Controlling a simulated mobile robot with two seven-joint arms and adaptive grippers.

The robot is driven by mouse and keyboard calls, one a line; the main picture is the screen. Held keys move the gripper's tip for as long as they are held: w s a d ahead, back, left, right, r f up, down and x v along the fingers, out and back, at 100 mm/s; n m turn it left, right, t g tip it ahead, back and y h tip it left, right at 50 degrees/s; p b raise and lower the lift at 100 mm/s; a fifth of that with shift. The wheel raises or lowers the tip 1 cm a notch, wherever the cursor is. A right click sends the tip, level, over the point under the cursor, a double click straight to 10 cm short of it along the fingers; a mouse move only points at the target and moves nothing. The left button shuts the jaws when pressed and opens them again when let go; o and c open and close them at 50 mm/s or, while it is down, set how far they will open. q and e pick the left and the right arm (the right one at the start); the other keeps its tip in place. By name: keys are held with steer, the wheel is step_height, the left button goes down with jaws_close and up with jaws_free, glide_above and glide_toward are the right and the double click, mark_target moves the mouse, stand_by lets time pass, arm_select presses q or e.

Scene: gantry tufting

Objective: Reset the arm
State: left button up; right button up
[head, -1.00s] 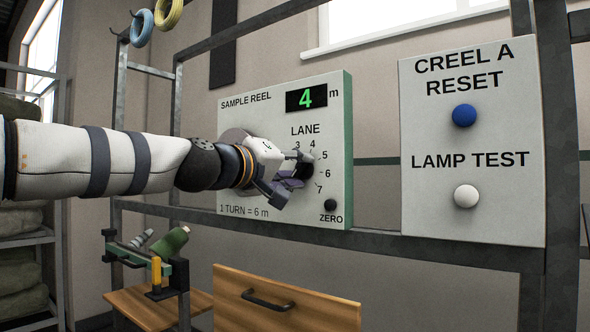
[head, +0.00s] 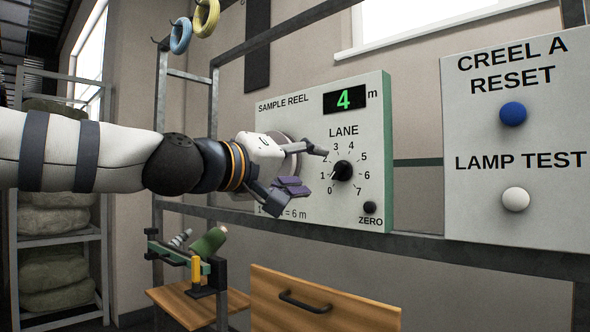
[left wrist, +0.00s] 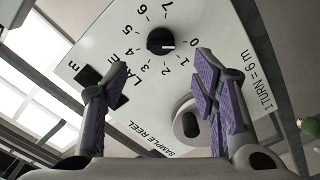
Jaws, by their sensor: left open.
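My left gripper (head: 308,170) is open and empty in front of the sample reel panel (head: 376,130), just left of the black lane knob (head: 342,171). In the left wrist view its fingers (left wrist: 150,78) stand wide apart, and the knob (left wrist: 160,41) shows beyond them, clear of both. The knob's white mark points to the low end of the scale, around 0 or 1; I cannot tell exactly which. The green display (head: 346,98) reads 4 m. The reel disc with its dark handle (left wrist: 190,122) is partly hidden behind the gripper. My right gripper is not in view.
A panel with a blue reset button (head: 513,114) and white lamp test button (head: 516,200) stands at the right. The zero button (head: 370,207) is low on the reel panel. Below are a wooden drawer (head: 350,302) and a small bench with a green cone (head: 209,241).

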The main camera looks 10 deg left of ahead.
arm_select(q)
steer(key=v, duration=0.3)
steer(key=shift+s+f, duration=0.1)
steer(key=shift+s, duration=0.05)
step_height(320, 180, down, 25)
steer(key=w+g+y, duration=0.2)
steer(key=g+y, duration=0.1)
steer(key=g, duration=0.1)
steer(key=s+a+f+g+y, duration=0.15)
steer(key=s+f, duration=0.35)
steer(key=f, duration=0.6)
steer(key=s+a+f+g+y, duration=0.15)
steer(key=s+f, duration=0.35)
steer(key=f, duration=0.7)
steer(key=s+a+f+m+g+y, duration=0.1)
steer(key=s+a+f+g, duration=0.2)
steer(key=s+f, duration=0.5)
steer(key=s+a+f+g+y, duration=0.2)
steer(key=s+a+f, duration=0.1)
steer(key=s+f, duration=0.55)
steer(key=s+a+g, duration=0.2)
steer(key=s+a, duration=0.1)
steer(key=s, duration=0.6)
steer(key=s+a+f+m+g+y, duration=0.1)
steer(key=s+a, duration=0.3)
steer(key=s, duration=0.6)
steer(key=shift+m+g+y, duration=0.3)
steer(key=shift+g, duration=0.2)
